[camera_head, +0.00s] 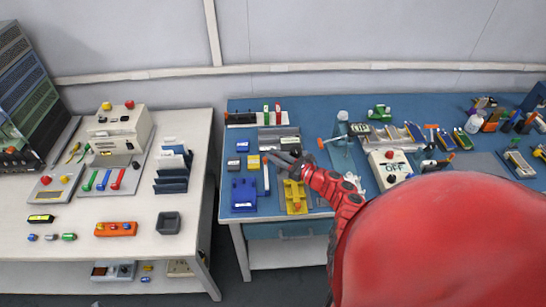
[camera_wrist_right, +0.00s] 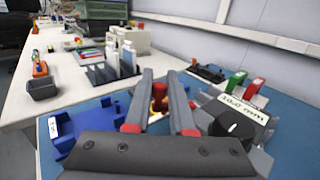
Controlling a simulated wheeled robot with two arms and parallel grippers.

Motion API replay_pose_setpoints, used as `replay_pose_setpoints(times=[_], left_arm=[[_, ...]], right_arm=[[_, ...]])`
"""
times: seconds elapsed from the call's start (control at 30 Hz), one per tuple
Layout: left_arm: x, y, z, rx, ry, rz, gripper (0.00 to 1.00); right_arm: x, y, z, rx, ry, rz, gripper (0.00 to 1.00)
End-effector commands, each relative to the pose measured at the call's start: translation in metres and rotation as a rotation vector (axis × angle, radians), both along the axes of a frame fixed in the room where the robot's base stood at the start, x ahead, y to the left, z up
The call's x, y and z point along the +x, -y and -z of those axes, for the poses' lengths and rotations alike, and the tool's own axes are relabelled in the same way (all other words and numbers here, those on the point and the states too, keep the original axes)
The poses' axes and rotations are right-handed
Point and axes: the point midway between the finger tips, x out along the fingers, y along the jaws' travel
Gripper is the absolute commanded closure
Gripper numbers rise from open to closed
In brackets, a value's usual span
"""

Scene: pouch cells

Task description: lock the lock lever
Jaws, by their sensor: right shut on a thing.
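My right gripper (camera_head: 285,160) reaches in over the left part of the blue bench. A grey fixture with a white label (camera_wrist_right: 245,110) and a black round knob (camera_wrist_right: 235,126) stands just right of the fingers. The label cannot be read for sure. My left gripper is not in view.
A blue holder (camera_head: 244,195) and a yellow holder (camera_head: 296,197) stand near the bench's front edge. A white box marked OFF (camera_head: 391,170) and a spray bottle (camera_head: 342,130) stand to the right. The white table (camera_head: 70,225) is across a gap on the left.

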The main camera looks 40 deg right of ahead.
Motion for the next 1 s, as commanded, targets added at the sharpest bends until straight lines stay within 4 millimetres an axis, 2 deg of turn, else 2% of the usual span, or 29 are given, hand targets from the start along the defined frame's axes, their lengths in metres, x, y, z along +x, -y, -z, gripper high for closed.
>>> replay_pose_setpoints(times=[0.1, 0.3, 0.83, 0.87, 1.0], left_arm=[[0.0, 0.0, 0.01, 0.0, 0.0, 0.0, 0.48], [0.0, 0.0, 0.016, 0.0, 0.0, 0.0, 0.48], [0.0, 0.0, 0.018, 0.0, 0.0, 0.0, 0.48], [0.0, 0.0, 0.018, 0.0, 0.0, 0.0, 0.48], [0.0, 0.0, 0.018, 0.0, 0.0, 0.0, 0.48]], right_arm=[[-0.001, 0.003, 0.002, -0.002, 0.0, -0.055, 1.0], [-0.004, 0.005, 0.001, -0.001, -0.001, -0.111, 1.0], [-0.006, 0.005, 0.0, 0.0, -0.001, -0.133, 1.0], [-0.006, 0.005, 0.0, 0.0, -0.001, -0.133, 0.77], [-0.006, 0.004, 0.0, 0.0, -0.001, -0.133, 0.51]])
